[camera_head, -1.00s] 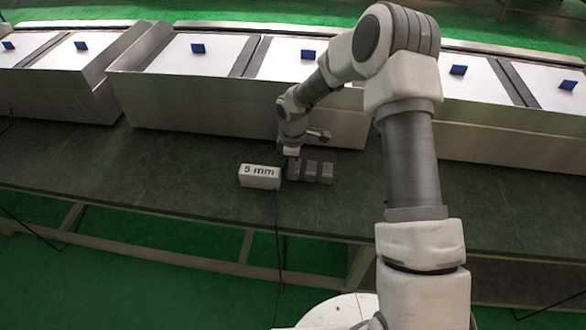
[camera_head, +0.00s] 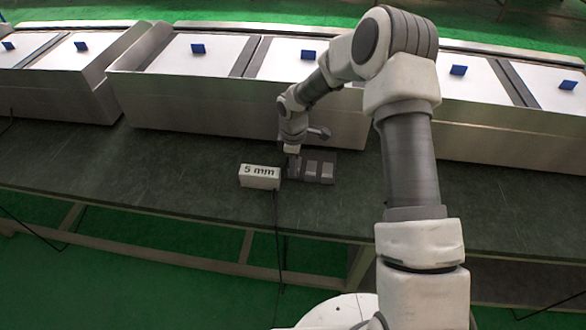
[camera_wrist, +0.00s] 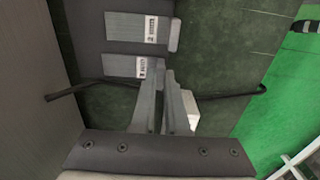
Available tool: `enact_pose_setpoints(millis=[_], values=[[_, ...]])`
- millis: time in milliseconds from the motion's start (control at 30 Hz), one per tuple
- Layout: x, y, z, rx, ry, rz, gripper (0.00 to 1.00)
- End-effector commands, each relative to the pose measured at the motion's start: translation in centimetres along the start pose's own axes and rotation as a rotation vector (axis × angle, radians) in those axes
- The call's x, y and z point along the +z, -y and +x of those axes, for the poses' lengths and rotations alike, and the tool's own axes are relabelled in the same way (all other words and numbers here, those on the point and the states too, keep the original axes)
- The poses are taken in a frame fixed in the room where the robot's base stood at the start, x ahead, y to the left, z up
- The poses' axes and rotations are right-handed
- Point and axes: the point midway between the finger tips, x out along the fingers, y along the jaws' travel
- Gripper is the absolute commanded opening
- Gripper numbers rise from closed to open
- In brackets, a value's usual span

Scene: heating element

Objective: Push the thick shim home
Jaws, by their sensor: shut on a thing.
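My gripper (camera_head: 293,170) points down at the left end of a dark shim holder (camera_head: 331,157) on the bench. In the wrist view its two fingers (camera_wrist: 167,100) are close together, shut on a thin grey piece that I take to be the thick shim; it is mostly hidden between them. Two other grey shims with white labels, a farther one (camera_wrist: 125,26) and a nearer one (camera_wrist: 118,66), lie side by side in the holder. How deep the held piece sits cannot be told.
A white box reading "5 mm" (camera_head: 259,177) stands just left of my gripper; a black cable (camera_head: 277,225) hangs beside it. Metal housings with white tops (camera_head: 235,100) line the bench's back. The green bench top (camera_head: 150,165) is clear to the left.

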Motion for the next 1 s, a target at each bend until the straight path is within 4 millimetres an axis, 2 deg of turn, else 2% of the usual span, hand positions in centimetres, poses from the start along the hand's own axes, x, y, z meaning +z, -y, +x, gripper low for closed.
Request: enact_pose_setpoints(millis=[133, 300, 633, 667, 800, 1000], values=[[0.0, -2.0, 0.0, 0.002, -0.001, 0.001, 0.0], [0.0, -3.3, 0.0, 0.001, 0.0, 0.0, 0.0], [0.1, -3.4, 0.0, -0.001, 0.001, 0.0, 0.0], [0.1, -3.4, 0.0, -0.001, 0.001, 0.0, 0.17], [0.1, -3.4, 0.0, -0.001, 0.001, 0.0, 0.42], [0.1, -3.4, 0.0, -0.001, 0.001, -0.001, 0.42]])
